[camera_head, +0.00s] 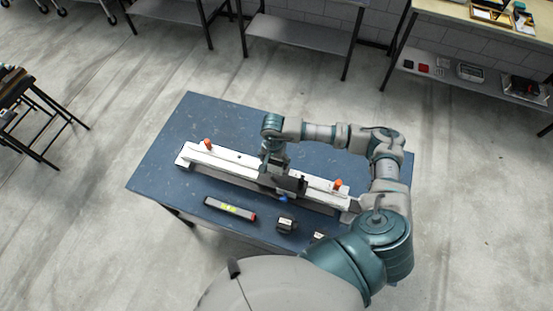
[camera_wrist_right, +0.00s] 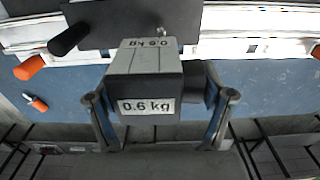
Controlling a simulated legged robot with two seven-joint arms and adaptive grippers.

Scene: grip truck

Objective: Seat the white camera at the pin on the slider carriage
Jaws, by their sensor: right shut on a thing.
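My right gripper (camera_head: 274,168) is over the middle of the white slider rail (camera_head: 225,158) and is shut on the camera. In the right wrist view, the camera (camera_wrist_right: 146,60) is a boxy block with a pale top and a dark face labelled 0.6 kg, between the two fingers (camera_wrist_right: 160,97). The slider carriage (camera_wrist_right: 110,22) is a dark plate with a black knob (camera_wrist_right: 70,38), just beyond the camera. The carriage also shows dark in the head view (camera_head: 293,184). A small metallic bit, perhaps the pin (camera_wrist_right: 163,31), shows at the camera's far edge. Contact is unclear. My left gripper is out of view.
The rail lies on a blue table (camera_head: 190,115) with orange knobs (camera_head: 208,143) near its ends. In front lie a grey bar (camera_head: 230,208) with a red end, a dark block (camera_head: 286,224) and another small block (camera_head: 319,236). The table's back left is clear.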

